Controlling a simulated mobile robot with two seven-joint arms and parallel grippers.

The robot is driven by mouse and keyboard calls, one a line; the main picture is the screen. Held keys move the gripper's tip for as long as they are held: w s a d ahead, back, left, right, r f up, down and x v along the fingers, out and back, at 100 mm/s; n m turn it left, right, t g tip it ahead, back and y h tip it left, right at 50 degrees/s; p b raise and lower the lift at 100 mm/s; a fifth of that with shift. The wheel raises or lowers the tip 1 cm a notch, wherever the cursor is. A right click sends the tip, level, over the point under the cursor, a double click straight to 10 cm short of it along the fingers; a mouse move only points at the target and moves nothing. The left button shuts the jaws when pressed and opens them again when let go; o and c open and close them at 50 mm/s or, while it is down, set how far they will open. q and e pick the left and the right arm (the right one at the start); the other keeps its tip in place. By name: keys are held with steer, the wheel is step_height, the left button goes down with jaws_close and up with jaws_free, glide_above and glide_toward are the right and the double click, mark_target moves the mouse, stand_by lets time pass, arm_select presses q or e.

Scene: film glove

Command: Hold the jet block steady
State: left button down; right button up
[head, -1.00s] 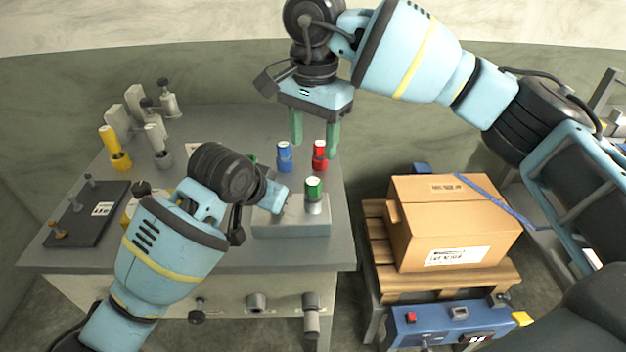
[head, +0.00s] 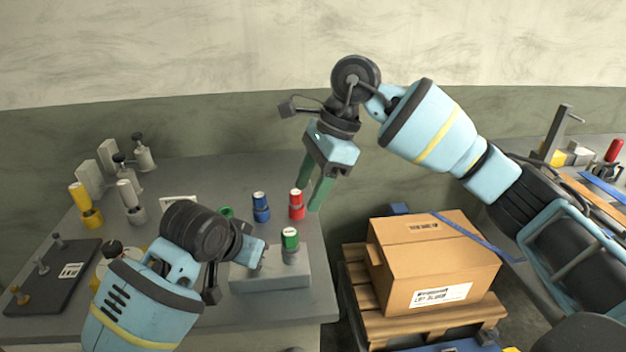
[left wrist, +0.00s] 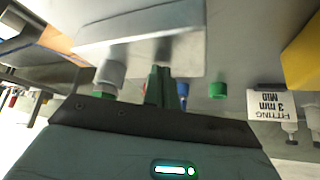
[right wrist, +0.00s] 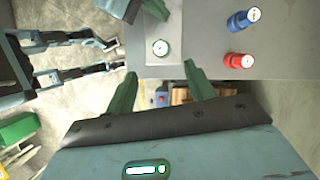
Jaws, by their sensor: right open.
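The jet block (head: 268,279) is a pale grey block on the grey bench, with a grey fitting with a green cap (head: 290,239) standing on it. It also shows in the left wrist view (left wrist: 110,53) and the right wrist view (right wrist: 158,27). My left gripper (left wrist: 160,86) is at the block; its green fingers are close together at the block's edge. What lies between them cannot be made out, and the head view hides the fingertips behind my wrist. My right gripper (head: 309,196) is open and empty, raised and tilted beside the red-capped fitting.
Blue (head: 261,207) and red (head: 296,204) fittings stand behind the block. A dark plate with pegs (head: 50,278) and a yellow fitting (head: 86,205) are at left. A cardboard box (head: 432,262) sits on a wooden pallet (head: 437,323) right of the bench.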

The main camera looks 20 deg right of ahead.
mark_target(291, 232)
steer(key=x, duration=1.1)
steer(key=shift+f, duration=0.15)
steer(key=c, duration=1.1)
